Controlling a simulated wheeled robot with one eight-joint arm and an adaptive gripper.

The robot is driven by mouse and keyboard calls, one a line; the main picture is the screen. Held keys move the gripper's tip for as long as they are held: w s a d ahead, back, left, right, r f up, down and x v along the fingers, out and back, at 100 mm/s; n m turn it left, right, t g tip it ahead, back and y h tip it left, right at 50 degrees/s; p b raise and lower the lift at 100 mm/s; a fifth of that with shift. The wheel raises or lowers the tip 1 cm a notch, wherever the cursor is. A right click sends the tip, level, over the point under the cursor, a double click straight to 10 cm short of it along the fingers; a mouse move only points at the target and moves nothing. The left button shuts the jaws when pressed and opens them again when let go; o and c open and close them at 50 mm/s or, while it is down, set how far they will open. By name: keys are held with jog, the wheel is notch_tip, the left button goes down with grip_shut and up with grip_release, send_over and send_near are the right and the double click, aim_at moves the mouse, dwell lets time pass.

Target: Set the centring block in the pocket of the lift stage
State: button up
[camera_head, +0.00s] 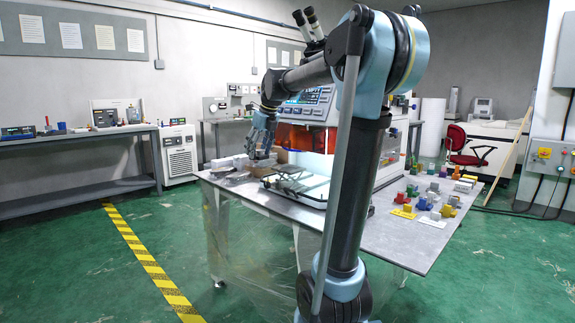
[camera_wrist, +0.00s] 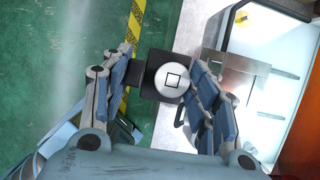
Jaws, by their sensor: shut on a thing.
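My gripper (camera_head: 262,150) hangs over the far left part of the grey table, in front of the machine with the orange window. A pale metal plate with a dark slot (camera_wrist: 232,72) lies to the right, partly behind a finger. I cannot make out the lift stage's pocket for certain.
The machine's orange window (camera_head: 300,138) stands behind a black-edged frame (camera_head: 285,184) on the table (camera_head: 395,235). Grey blocks (camera_head: 236,163) lie near my gripper. Several small coloured parts (camera_head: 425,203) cover the table's right side. Green floor with a yellow-black strip (camera_head: 140,250) is free at left.

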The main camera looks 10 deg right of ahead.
jog(key=w+d, duration=0.3)
jog(key=d, duration=0.1)
jog(key=w+d+f, duration=0.1)
jog(key=w+d, duration=0.2)
jog(key=d, duration=0.1)
jog(key=w+d, duration=0.3)
jog(key=d, duration=0.1)
jog(key=shift+d+f, duration=0.2)
jog(key=shift+f, duration=2.45)
jog(key=shift+w+d+f, duration=0.15)
jog(key=shift+w+f, duration=0.05)
jog(key=shift+f, duration=0.2)
jog(key=o, duration=1.2)
